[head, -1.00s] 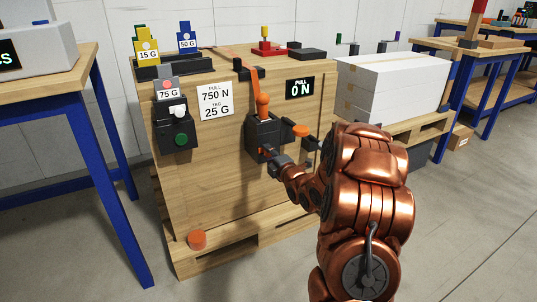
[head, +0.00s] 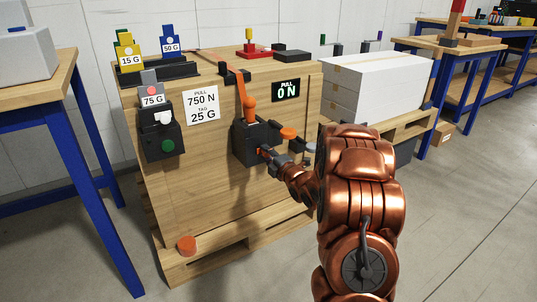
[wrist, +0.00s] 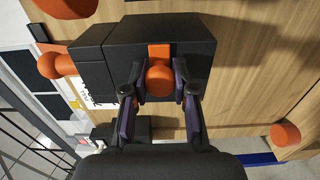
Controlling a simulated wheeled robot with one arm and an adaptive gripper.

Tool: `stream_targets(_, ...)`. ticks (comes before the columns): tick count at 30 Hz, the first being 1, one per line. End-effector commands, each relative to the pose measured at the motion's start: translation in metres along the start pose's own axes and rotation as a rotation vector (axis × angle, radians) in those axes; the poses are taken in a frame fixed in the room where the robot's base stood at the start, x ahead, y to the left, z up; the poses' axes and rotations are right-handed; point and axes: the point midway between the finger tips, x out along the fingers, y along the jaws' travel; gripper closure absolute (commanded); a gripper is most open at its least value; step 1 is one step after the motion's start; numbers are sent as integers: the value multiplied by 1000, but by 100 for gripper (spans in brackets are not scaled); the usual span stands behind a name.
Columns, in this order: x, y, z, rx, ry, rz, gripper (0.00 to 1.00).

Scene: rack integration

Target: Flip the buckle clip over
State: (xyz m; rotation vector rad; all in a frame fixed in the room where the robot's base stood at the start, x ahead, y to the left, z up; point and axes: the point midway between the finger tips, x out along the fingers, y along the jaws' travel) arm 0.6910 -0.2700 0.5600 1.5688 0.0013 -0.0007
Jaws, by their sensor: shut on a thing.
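A black box (head: 251,147) with an orange upright lever (head: 249,104) is mounted on the front of a wooden crate (head: 215,170). An orange strap runs over the crate's top edge down to it. In the wrist view the black box (wrist: 195,40) fills the upper middle. A small orange part with a rounded end (wrist: 159,80), seemingly the buckle clip, sticks out of it. My gripper (wrist: 160,92) is shut on this part, one dark finger on each side. In the head view my gripper (head: 269,156) reaches the box's lower right, and its hold is too small to make out.
A pull display (head: 286,90) reads 0 N beside a card (head: 202,106) reading 750 N and 25 G. An orange knob (head: 289,133) is close to my wrist. A black box with a green button (head: 167,146) is at left. Clear floor lies in front.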

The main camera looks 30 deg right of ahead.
Motion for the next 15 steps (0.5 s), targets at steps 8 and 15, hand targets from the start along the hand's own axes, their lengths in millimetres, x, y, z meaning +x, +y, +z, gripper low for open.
stream_targets(8, 0, 0, 4, 2, -10, 2, 51)
stream_targets(15, 0, 1, 2, 1, -6, 2, 45)
